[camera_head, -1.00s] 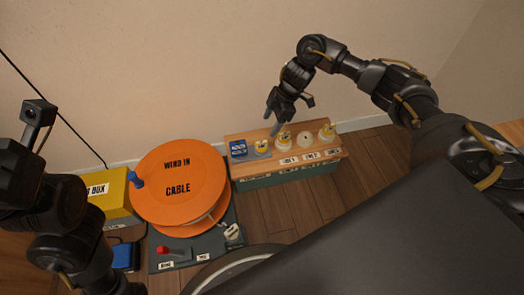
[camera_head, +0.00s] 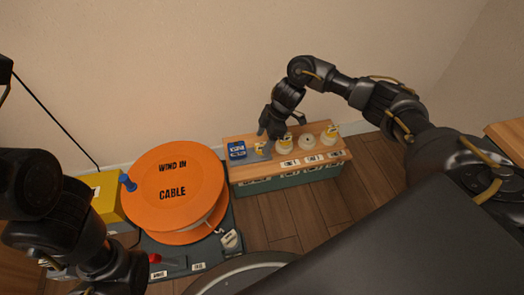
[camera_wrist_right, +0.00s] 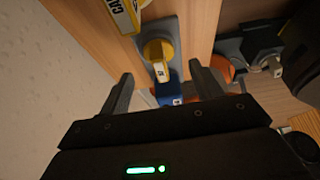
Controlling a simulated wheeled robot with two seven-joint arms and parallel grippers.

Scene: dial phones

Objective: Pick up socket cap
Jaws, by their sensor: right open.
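A small yellow cap with a white label, which looks like the socket cap (camera_wrist_right: 158,50), sits on a grey plate on the wooden-topped bench. In the head view the cap (camera_head: 260,148) shows partly behind my right gripper, between a blue box and the white round pieces. My right gripper (camera_head: 270,131) is above the bench, close to the cap. In the right wrist view its two fingers (camera_wrist_right: 162,85) are apart and empty, with the cap just beyond them, between their lines. The left gripper's fingers are not visible; only the left arm shows at the left edge.
The blue box (camera_head: 237,150) is left of the cap. White round pieces (camera_head: 307,142), some with yellow tops, stand close on the right. A big orange cable reel (camera_head: 176,190) and a yellow box (camera_head: 106,198) are at left. Wooden floor (camera_head: 295,212) is clear before the bench.

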